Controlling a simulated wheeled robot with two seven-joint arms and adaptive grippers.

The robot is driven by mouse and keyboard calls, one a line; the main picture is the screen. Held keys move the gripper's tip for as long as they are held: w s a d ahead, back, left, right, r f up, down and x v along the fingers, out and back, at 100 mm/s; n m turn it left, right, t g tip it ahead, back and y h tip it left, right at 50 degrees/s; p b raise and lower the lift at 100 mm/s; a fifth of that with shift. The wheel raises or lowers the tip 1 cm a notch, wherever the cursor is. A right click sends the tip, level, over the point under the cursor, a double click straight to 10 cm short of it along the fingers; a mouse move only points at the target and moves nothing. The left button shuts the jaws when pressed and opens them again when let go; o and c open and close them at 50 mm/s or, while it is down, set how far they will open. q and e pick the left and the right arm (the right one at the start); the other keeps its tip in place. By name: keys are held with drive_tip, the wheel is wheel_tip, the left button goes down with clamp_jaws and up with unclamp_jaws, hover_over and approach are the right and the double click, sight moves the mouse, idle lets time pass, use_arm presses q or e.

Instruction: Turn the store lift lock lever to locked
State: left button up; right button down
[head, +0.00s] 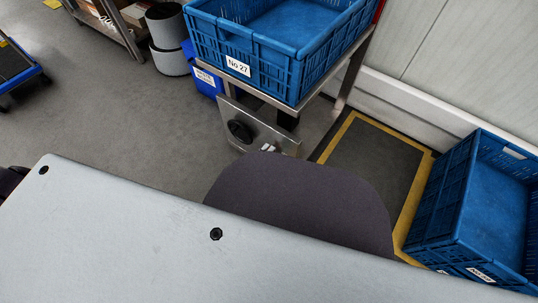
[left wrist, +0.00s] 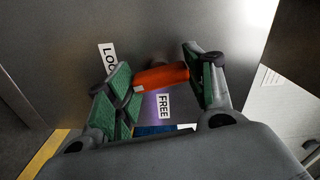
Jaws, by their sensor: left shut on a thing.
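The lock lever (left wrist: 165,76) is an orange-red bar, seen in the left wrist view in front of a grey metal panel (left wrist: 60,40). My left gripper (left wrist: 163,84) has its green-padded fingers on both sides of the lever and is shut on it. A white label reading "LOC" (left wrist: 106,52), its rest hidden by a finger, is up and left of the lever. The "FREE" label (left wrist: 163,106) is just below the lever. In the head view the lever and my fingertips are hidden behind my own arm. My right gripper is not in view.
In the head view a metal stand's panel (head: 228,110) carries a black round knob (head: 240,131). A blue crate marked No 27 (head: 215,50) sits on the stand. Another blue crate (head: 447,205) stands at right, beside a yellow-edged floor area (head: 375,150). Open floor lies left.

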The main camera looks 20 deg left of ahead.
use_arm(q)
drive_tip(key=shift+s+m, duration=0.1)
drive_tip(key=shift+m, duration=1.1)
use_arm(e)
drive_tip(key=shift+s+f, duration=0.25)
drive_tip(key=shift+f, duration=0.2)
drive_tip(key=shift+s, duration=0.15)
use_arm(q)
drive_tip(key=o, duration=1)
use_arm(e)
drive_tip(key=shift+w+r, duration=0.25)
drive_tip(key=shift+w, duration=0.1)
use_arm(q)
drive_tip(key=v, duration=1.2)
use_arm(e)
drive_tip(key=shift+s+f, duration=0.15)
